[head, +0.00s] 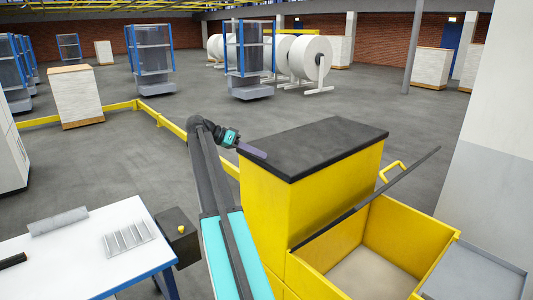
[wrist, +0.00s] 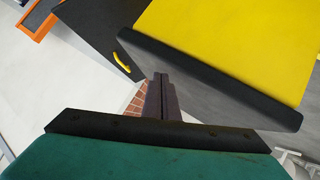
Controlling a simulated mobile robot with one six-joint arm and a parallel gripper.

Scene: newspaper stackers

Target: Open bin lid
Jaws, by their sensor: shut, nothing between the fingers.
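The yellow bin (head: 350,245) stands at the lower right in the head view, its inside with a pale floor showing. Its black lid (head: 345,212) is raised and seen nearly edge-on, with a yellow handle (head: 392,170) beside its upper part. The dark panel and yellow handle (wrist: 123,62) also show in the wrist view. My gripper (head: 260,154) is shut and empty by the left back corner of the tall yellow cabinet's black top (head: 315,147). It is apart from the lid. In the wrist view my fingers (wrist: 158,80) are together.
The tall yellow cabinet (head: 310,200) stands between my gripper and the bin. A white table (head: 80,260) with a grey roll and a rack is at the lower left. A grey tray (head: 475,275) is right of the bin. A yellow floor rail (head: 165,122) runs behind my arm.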

